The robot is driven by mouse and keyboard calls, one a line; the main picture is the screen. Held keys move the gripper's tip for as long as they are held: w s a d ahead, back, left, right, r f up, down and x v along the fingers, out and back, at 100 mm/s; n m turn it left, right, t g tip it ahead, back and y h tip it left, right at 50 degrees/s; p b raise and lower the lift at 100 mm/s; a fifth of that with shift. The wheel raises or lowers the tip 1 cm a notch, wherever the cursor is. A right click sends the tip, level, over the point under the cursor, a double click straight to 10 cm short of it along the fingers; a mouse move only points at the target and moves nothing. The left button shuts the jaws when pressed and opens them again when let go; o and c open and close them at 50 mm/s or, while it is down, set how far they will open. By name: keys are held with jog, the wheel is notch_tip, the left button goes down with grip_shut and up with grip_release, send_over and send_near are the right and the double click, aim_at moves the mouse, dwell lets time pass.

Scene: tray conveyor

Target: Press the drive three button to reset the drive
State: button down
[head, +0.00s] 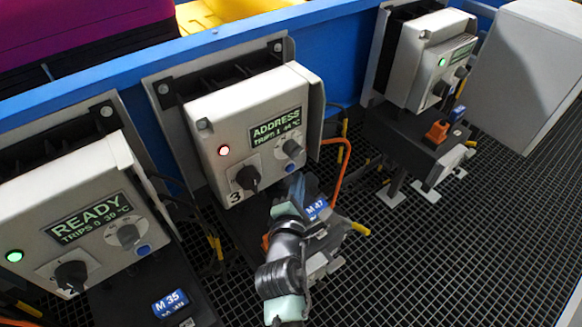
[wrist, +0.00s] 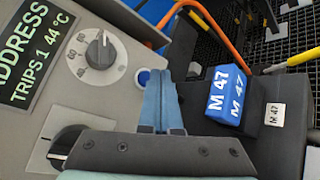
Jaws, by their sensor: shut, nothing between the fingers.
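The drive three box (head: 250,115) is a light grey unit in the middle of the head view, marked 3. Its red lamp (head: 224,150) is lit, and its display (head: 276,131) reads ADDRESS, TRIPS 1, 44 °C. Its blue button (wrist: 143,76) sits below the grey dial (wrist: 100,53). My gripper (wrist: 160,85) is shut and empty, its blue fingers just right of the button in the wrist view. In the head view my gripper (head: 297,183) is just below the button (head: 290,167). I cannot tell whether they touch.
A black rotary switch (wrist: 65,147) lies left of my fingers. The blue M 47 tag (wrist: 228,97) is on a black block to the right. An orange cable (head: 345,160) runs beside the box. Another drive (head: 80,220) at left shows READY with a green lamp.

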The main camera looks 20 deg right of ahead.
aim_at(313, 210)
jog(key=shift+w+a, duration=0.1)
jog(key=shift+w, duration=0.3)
jog(key=shift+w+a+b, duration=0.2)
jog(key=shift+w+b, duration=0.1)
jog(key=shift+w, duration=0.05)
dwell(0.6)
dwell(0.3)
jog(key=shift+s+d+p, duration=0.3)
jog(key=shift+s+p, duration=0.5)
jog(key=s+p, duration=0.1)
jog(key=s+d+p, duration=0.1)
jog(key=s+p, duration=0.1)
jog(key=shift+s+d+r, duration=0.15)
jog(key=shift+s+r, duration=0.05)
jog(key=shift+s, duration=0.05)
jog(key=shift+s+d+f+p, duration=0.2)
jog(key=shift+s+p, duration=0.35)
jog(key=shift+s, duration=0.05)
